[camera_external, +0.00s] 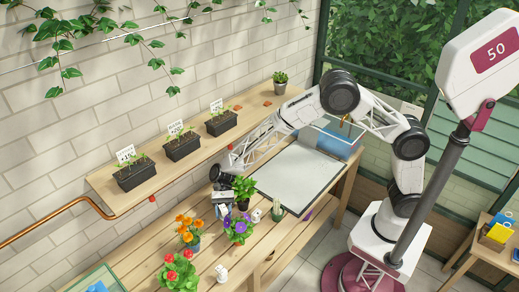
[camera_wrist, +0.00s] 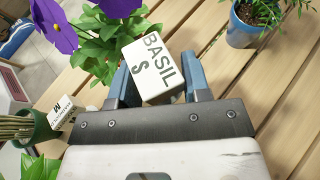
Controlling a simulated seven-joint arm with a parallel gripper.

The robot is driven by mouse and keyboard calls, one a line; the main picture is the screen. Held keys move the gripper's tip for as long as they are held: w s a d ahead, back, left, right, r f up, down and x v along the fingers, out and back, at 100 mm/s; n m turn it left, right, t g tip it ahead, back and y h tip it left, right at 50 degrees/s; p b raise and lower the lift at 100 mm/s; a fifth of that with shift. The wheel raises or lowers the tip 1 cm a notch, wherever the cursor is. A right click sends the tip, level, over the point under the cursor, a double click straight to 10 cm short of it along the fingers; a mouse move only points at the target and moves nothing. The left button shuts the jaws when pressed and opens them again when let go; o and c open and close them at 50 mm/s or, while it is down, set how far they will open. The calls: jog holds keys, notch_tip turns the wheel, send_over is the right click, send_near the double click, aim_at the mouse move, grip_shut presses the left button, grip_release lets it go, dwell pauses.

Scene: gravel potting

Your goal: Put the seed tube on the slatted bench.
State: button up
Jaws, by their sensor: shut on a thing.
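My gripper (camera_wrist: 158,82) is shut on a white, box-shaped item marked "BASIL S" (camera_wrist: 150,60), with a blue finger on each side. I cannot tell whether this is the seed tube. In the external view my gripper (camera_external: 218,190) is low over the far side of the slatted bench (camera_external: 140,265), with the white item (camera_external: 222,198) at its fingers, partly hidden. The bench's wooden slats (camera_wrist: 285,85) show below it in the wrist view. I cannot tell whether the item touches them.
Purple flowers (camera_external: 238,226), orange flowers (camera_external: 187,229) and red flowers (camera_external: 178,272) stand on the bench, with a small white item (camera_external: 221,273) at the front. A leafy plant (camera_external: 243,188) is close to my gripper. A grey tray (camera_external: 297,172) lies right.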

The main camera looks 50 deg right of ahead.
jog(key=shift+w+a+f, duration=0.3)
jog(key=shift+f, duration=0.2)
jog(key=shift+f, duration=2.5)
jog(key=shift+f, duration=0.1)
jog(key=o, duration=0.9)
jog(key=shift+w+d, duration=0.1)
jog(key=shift+v, duration=1.95)
